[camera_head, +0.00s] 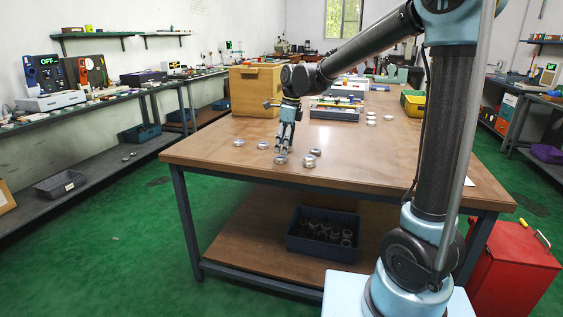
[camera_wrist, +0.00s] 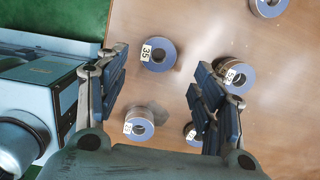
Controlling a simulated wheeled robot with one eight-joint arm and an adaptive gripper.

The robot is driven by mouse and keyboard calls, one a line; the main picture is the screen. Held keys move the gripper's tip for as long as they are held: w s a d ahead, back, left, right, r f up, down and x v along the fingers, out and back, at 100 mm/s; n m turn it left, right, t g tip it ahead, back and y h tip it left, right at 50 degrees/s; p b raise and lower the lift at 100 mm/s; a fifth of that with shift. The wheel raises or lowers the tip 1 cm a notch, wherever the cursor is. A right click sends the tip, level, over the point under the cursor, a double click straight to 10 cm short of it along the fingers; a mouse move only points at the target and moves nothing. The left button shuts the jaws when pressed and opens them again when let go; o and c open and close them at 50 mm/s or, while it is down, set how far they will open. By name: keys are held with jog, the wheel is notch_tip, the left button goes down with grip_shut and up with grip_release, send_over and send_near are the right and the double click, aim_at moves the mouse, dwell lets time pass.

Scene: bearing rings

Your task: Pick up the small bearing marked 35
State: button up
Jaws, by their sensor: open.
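The small bearing marked 35 (camera_wrist: 163,58) is a ring with a blue-grey face, lying flat on the table. Its white label shows in the wrist view, on the ring's left side. My gripper (camera_wrist: 161,62) is open and empty, with one finger to the left of this ring and one to the right; the ring appears between the fingertips and is not held. In the head view my gripper (camera_head: 284,150) points down just over the front part of the table, with a ring (camera_head: 280,160) right below it. The labels are too small to read there.
Other labelled rings lie close by: one below (camera_wrist: 139,122), one partly behind the right finger (camera_wrist: 242,80), and one at the top right (camera_wrist: 268,6). The wooden table (camera_head: 220,160) has a wooden box (camera_head: 256,90) and racks farther back. Its front-left surface is bare.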

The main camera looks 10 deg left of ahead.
aim_at(281, 157)
jog(key=shift+s+a+f, duration=0.1)
jog(key=shift+a+f, duration=0.15)
jog(key=shift+f, duration=0.85)
jog(key=shift+a+f, duration=0.25)
jog(key=shift+f, duration=0.85)
jog(key=c, duration=1.2)
